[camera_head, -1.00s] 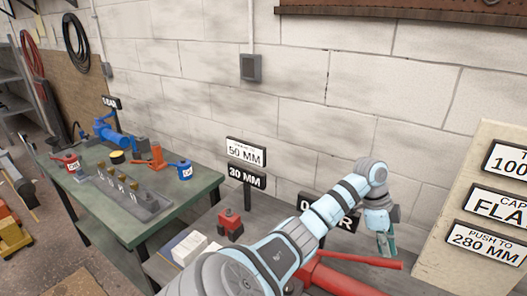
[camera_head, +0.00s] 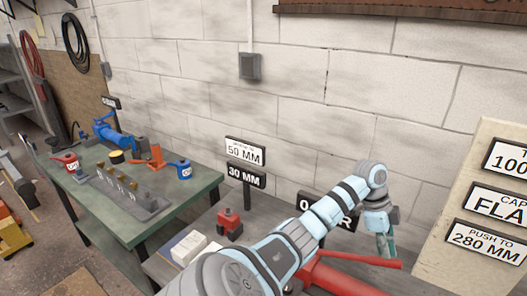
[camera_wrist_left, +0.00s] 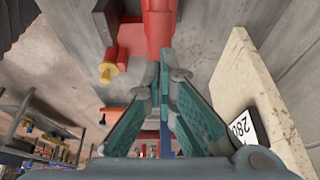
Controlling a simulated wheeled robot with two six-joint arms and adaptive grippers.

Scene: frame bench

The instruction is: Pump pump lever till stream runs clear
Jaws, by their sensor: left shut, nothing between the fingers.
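The red pump (camera_head: 335,280) stands at the lower right of the head view, partly hidden behind my left arm. Its red lever (camera_head: 365,259) reaches out to the right. My left gripper (camera_head: 386,251) points down at the lever's outer part, close to it; I cannot tell from here whether they touch. In the left wrist view the teal fingers (camera_wrist_left: 166,88) are shut together with nothing held, and a red part of the pump (camera_wrist_left: 160,28) lies just beyond their tips. No stream shows in these frames. My right gripper is not in view.
A pale board (camera_head: 475,215) with signs, one reading "PUSH TO 280 MM", stands right of the gripper. Signs reading 50 MM (camera_head: 245,153) and 30 MM (camera_head: 246,177) stand behind a small red block (camera_head: 229,222). A green bench (camera_head: 195,200) with tools is at left.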

